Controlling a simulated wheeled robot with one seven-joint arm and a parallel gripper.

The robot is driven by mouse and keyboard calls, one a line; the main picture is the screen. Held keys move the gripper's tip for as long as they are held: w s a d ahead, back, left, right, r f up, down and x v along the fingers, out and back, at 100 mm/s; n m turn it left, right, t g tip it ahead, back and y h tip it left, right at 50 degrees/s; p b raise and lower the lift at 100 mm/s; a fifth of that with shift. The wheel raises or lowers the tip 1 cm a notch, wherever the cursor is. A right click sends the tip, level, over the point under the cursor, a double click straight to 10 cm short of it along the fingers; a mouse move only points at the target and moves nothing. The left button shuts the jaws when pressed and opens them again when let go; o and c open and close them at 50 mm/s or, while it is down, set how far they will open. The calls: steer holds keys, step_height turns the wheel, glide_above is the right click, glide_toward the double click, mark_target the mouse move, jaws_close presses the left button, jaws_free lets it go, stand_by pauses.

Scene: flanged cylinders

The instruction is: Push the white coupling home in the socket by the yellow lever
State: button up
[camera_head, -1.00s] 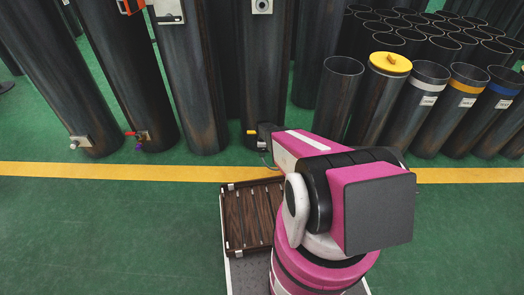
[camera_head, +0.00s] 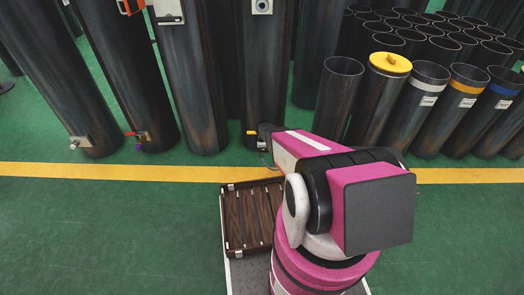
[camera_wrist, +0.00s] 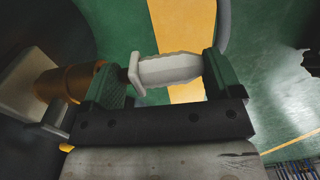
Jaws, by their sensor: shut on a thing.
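In the wrist view my gripper (camera_wrist: 165,80) is shut on the white coupling (camera_wrist: 168,71), which lies crosswise between its two dark green fingers. A brass socket (camera_wrist: 65,82) sits on a pale plate just left of the left finger. That finger hides the space between socket and coupling, so I cannot tell whether they touch. A small yellow piece (camera_wrist: 66,147), perhaps the yellow lever, shows at lower left. In the head view a yellow lever (camera_head: 252,132) is on the dark cylinder's low part, beside my gripper (camera_head: 266,137). The coupling is hidden there by my arm.
A red lever (camera_head: 131,133) is on a fitting on the cylinder to the left, and another fitting (camera_head: 80,142) is further left. A slatted brown tray (camera_head: 250,220) lies in front. Several dark cylinders crowd the right. Green floor at left front is clear.

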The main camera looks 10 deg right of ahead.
steer(key=shift+s+a, duration=0.25)
steer(key=shift+s, duration=1)
steer(key=shift+s+a, duration=0.25)
steer(key=shift+s, duration=1)
